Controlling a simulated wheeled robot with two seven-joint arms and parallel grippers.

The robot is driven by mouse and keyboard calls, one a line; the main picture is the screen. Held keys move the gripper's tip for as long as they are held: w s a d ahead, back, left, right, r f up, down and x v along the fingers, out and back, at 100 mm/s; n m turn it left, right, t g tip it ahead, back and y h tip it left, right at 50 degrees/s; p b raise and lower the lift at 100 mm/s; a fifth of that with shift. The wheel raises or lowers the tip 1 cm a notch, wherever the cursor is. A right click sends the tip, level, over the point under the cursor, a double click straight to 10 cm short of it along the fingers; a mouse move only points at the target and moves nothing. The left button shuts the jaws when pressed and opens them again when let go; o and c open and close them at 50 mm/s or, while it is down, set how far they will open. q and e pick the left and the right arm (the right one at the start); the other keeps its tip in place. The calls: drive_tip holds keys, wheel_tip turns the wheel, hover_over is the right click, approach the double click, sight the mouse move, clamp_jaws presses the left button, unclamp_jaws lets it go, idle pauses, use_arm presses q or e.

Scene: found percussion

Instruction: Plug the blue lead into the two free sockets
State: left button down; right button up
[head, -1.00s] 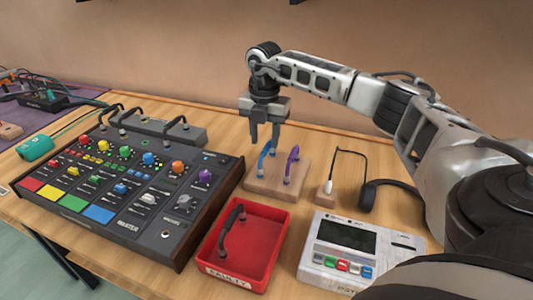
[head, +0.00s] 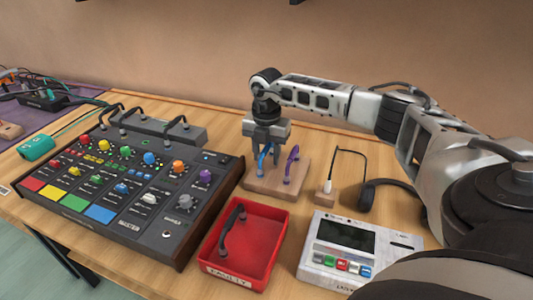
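The blue lead (head: 262,162) stands in a wooden block (head: 268,187), beside a purple lead (head: 292,160). My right gripper (head: 265,153) points down over the block, its fingers around the top of the blue lead. The fingers look apart, but I cannot tell whether they touch the lead. The mixer (head: 125,185) lies to the left, with a socket strip (head: 158,128) along its back. Several dark leads arch from the strip to the mixer. Which sockets are free is too small to tell. My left gripper is not in view.
A red tray (head: 262,236) with a dark lead (head: 232,226) in it stands in front of the block. A white device (head: 345,252) with a screen is to its right. A black cable on a small stand (head: 326,192) is right of the block.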

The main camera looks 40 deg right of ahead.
drive_tip(key=shift+f, duration=0.2)
clamp_jaws()
drive_tip(key=shift+r, duration=0.15)
